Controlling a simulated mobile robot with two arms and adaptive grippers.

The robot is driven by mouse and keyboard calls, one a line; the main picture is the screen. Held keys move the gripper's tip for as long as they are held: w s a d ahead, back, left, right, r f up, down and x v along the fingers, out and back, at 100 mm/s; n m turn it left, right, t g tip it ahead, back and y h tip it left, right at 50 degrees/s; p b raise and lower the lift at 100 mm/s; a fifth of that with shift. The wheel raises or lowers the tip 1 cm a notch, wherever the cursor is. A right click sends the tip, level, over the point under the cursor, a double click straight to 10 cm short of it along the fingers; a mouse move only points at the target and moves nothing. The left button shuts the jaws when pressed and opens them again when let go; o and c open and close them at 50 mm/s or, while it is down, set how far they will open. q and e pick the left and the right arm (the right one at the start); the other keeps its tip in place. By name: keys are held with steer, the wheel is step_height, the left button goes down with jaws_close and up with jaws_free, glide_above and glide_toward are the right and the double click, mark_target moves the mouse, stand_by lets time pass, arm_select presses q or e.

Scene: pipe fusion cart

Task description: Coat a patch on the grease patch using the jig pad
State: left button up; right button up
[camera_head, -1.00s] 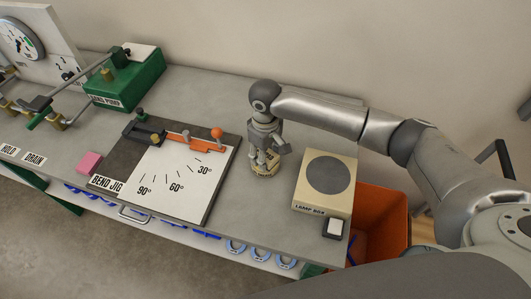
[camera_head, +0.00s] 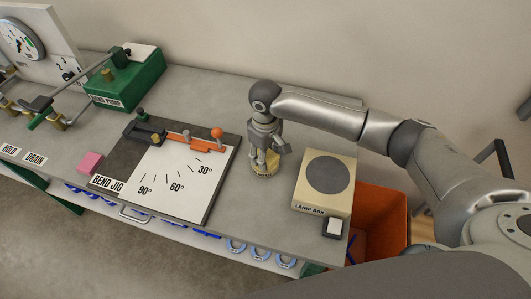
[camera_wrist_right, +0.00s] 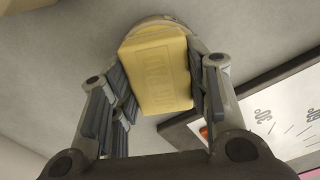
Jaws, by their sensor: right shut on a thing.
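My right gripper (camera_head: 264,157) is shut on a yellow block-shaped pad (camera_wrist_right: 162,75), taken to be the jig pad. The wrist view shows it between the fingers, with raised lettering on its face that I cannot read surely. In the head view the gripper points down at the bench between the bend jig (camera_head: 121,187) and the lamp box. A pale round rim, perhaps the grease patch (camera_wrist_right: 160,22), shows beyond the pad in the wrist view. The pad and gripper hide most of it, and I cannot tell whether they touch. My left gripper is not in view.
The lamp box (camera_head: 337,196) stands close to the right of the gripper. An orange bin (camera_head: 390,215) is beyond the bench's right end. A pink block (camera_head: 89,162) lies left of the jig. The green bend pump (camera_head: 125,82) is at back left. Bare bench lies behind the jig.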

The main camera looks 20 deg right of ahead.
steer(key=shift+s+f, duration=0.1)
stand_by(1.3)
steer(key=shift+p, duration=0.35)
step_height(320, 180, up, 7)
steer(key=p, duration=0.8)
stand_by(0.5)
